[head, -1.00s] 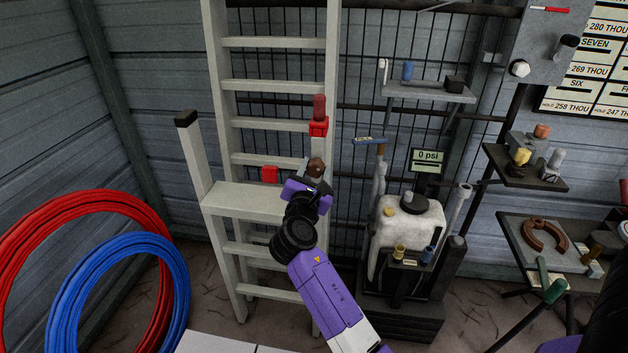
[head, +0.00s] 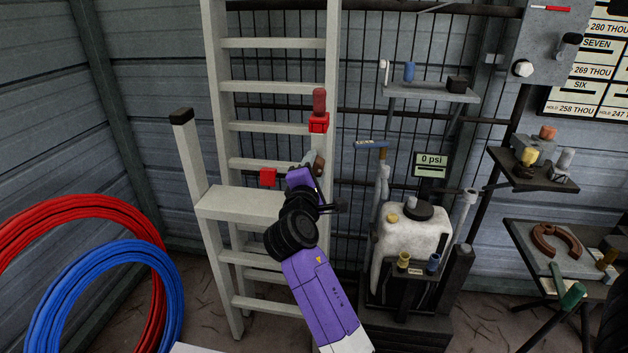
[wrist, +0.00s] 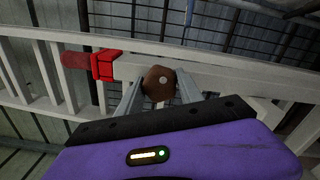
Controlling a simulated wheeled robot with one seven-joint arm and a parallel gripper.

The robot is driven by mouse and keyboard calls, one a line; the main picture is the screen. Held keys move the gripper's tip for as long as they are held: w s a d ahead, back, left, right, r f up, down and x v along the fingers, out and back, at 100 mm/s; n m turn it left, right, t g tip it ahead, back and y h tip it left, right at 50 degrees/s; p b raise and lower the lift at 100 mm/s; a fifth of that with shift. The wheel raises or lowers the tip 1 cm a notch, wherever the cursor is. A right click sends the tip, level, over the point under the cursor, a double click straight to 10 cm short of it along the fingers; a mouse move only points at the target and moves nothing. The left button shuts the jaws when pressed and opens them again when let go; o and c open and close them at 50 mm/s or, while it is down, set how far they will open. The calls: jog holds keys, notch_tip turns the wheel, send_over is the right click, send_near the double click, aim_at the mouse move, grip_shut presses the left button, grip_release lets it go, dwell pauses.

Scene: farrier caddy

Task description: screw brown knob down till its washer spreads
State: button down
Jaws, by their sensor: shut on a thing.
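The brown knob (head: 318,163) is at the ladder's right rail in the head view. In the wrist view the faceted brown knob (wrist: 159,82), with a pale spot at its centre, sits between the fingertips. My gripper (head: 311,163) is shut on the knob, one grey finger on each side. The gripper (wrist: 160,90) hides what lies behind the knob in the wrist view. I cannot make out the washer in either view.
A red block (head: 318,123) with a red handle is just above on the same rail. Another red block (head: 268,177) is to the left by the ladder's platform (head: 240,204). A white tank (head: 405,238) stands to the right.

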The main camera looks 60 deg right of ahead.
dwell(0.3)
jog(key=shift+f+m+b, duration=0.25)
jog(key=shift+m+b, duration=0.95)
jog(key=m+b, duration=0.2)
jog(key=shift+m, duration=0.4)
jog(key=shift+r, duration=0.35)
jog(key=shift+d, duration=0.1)
jog(key=c, duration=0.9)
grip_release()
